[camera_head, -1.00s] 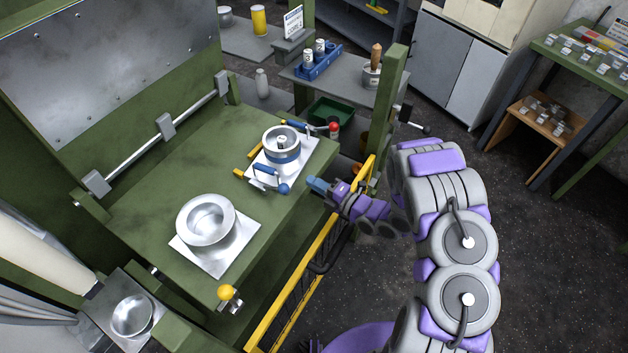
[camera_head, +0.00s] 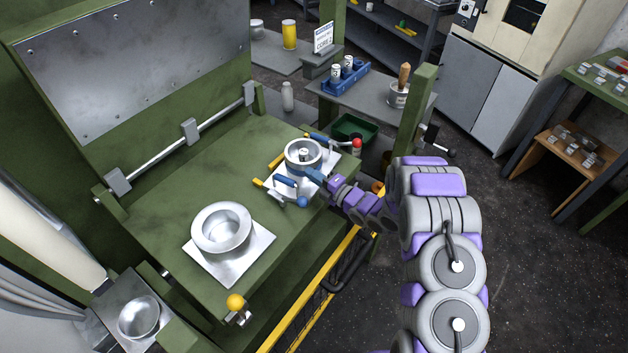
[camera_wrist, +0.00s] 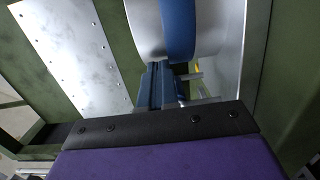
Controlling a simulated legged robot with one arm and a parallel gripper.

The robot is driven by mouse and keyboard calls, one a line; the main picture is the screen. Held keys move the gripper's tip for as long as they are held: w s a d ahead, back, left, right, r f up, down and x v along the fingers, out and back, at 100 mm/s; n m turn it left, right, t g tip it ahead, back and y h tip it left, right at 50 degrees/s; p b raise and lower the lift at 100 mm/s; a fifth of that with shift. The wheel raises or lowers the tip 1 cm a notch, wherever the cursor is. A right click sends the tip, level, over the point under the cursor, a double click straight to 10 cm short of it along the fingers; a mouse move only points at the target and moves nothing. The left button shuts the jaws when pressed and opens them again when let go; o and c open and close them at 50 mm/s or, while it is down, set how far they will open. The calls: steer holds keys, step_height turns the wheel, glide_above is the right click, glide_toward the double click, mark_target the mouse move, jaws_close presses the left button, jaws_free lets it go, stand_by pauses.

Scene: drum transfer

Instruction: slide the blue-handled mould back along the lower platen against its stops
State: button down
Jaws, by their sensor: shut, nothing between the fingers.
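The mould (camera_head: 303,154), a round steel body with a blue band and blue handles (camera_head: 291,183), sits on a square metal plate on the green lower platen (camera_head: 165,200), toward its right side. Two yellow pieces (camera_head: 258,183) show along the plate's left side; I cannot tell whether they are the stops or touch it. My gripper (camera_head: 314,174) is shut and empty, its blue fingertips at the mould's near right side. In the wrist view the shut fingers (camera_wrist: 163,85) point at the mould's blue band (camera_wrist: 179,30); contact is unclear.
A second round metal piece (camera_head: 221,226) on a plate stands at the platen's front left. A rod with grey blocks (camera_head: 190,131) runs along the back. A red-knobbed lever (camera_head: 356,144) is beyond the mould. A yellow rail (camera_head: 310,292) runs along the near side.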

steer(key=shift+w, duration=0.1)
steer(key=shift+w+d+r, duration=0.1)
steer(key=shift+w+r, duration=0.05)
steer(key=shift+w, duration=0.7)
steer(key=shift+r, duration=0.1)
